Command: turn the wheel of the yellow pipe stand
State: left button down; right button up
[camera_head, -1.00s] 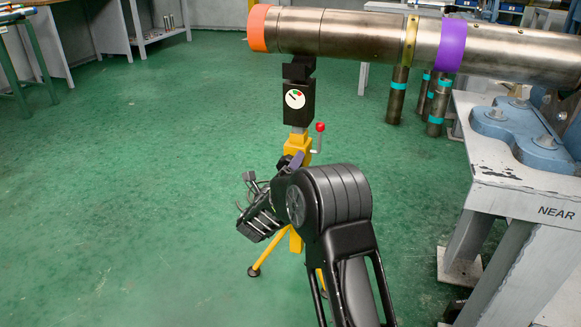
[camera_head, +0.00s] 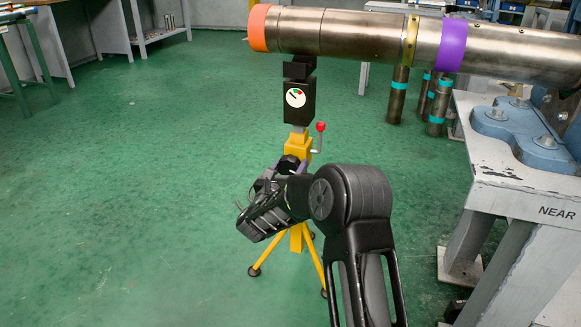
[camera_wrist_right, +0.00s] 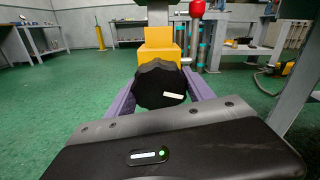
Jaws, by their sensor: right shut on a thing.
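The yellow pipe stand (camera_head: 298,146) stands on tripod legs under the long metal pipe, with a black block and a round dial (camera_head: 295,97) above its yellow part. Its wheel is a black lobed knob (camera_head: 288,163) on the stand's near side. In the right wrist view, the wheel (camera_wrist_right: 160,86) bears a small pale mark right of its middle. My right gripper (camera_head: 291,168) reaches the wheel, and its purple fingers (camera_wrist_right: 161,92) lie on both sides of it, shut on it. The dial's needle is too small to read surely. My left gripper is not in view.
The pipe (camera_head: 350,35), with orange and purple bands, spans above the stand. A red-balled crank (camera_head: 320,127) sticks out close to the wheel's right. A grey bench (camera_head: 520,190) marked NEAR stands at right. The green floor to the left is clear.

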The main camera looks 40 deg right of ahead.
aim_at(287, 170)
dwell(0.4)
jog(key=o, duration=1.4)
jog(key=shift+c, duration=0.2)
jog(key=p+v, duration=0.1)
jog(key=v, duration=0.5)
jog(key=shift+a, duration=0.2)
jog(key=shift+s+a, duration=0.45)
jog(key=shift+a, duration=0.15)
jog(key=shift+c, duration=0.4)
